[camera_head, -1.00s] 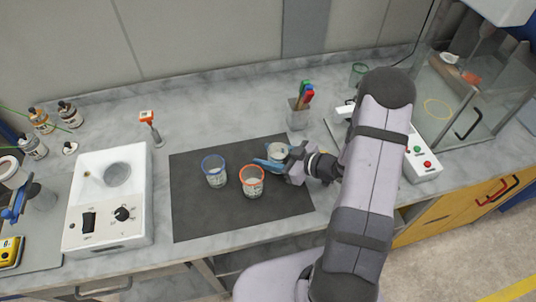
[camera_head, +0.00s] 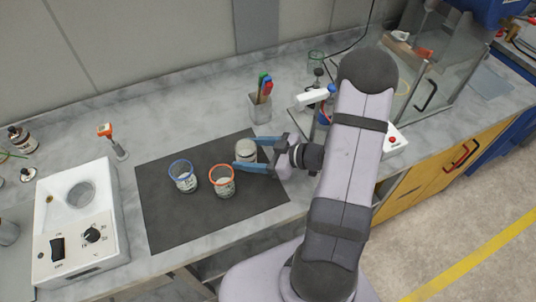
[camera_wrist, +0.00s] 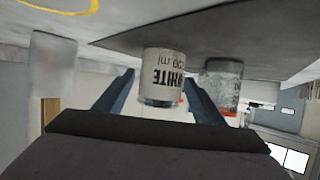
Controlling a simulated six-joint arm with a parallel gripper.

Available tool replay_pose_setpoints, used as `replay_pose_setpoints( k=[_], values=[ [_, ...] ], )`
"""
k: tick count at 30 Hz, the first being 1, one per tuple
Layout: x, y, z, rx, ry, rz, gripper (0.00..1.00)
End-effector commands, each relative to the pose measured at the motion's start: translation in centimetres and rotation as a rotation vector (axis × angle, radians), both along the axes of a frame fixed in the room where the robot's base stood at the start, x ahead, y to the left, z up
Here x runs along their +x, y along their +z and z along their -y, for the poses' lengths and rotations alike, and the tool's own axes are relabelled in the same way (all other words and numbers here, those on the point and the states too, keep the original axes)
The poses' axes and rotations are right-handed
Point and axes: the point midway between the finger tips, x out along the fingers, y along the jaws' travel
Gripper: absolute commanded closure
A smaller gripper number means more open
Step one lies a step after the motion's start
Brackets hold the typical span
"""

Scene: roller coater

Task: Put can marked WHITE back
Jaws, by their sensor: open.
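The can marked WHITE (camera_head: 245,150) stands on the dark mat (camera_head: 170,225), right of and behind the red-rimmed beaker. In the wrist view the can (camera_wrist: 163,72) shows its WHITE label upside down, ahead between the two fingers. My gripper (camera_head: 253,153) is open, its blue fingers on either side of the can, coming from the right. In the wrist view the fingers (camera_wrist: 160,95) stand apart with gaps beside the can. No grip on it is visible.
A red-rimmed beaker (camera_head: 222,182) and a blue-rimmed beaker (camera_head: 184,177) stand left of the can. A pen holder (camera_head: 260,107) stands behind. A white device (camera_head: 80,225) is at left, a glass enclosure (camera_head: 430,75) at right. The mat's front is clear.

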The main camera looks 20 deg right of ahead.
Motion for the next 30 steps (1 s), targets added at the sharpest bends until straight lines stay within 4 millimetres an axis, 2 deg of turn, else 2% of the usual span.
replay_pose_setpoints(
  k=[3,12,18,30],
  values=[
    [-1.4,0.8,1.6,-0.002,-0.006,0.002,0.37],
    [-4.0,2.3,4.1,0.0,-0.003,0.0,0.37],
    [-4.7,2.7,4.6,0.0,0.001,-0.002,0.37],
    [-4.7,2.7,4.6,0.0,0.001,-0.002,0.37]
  ],
)
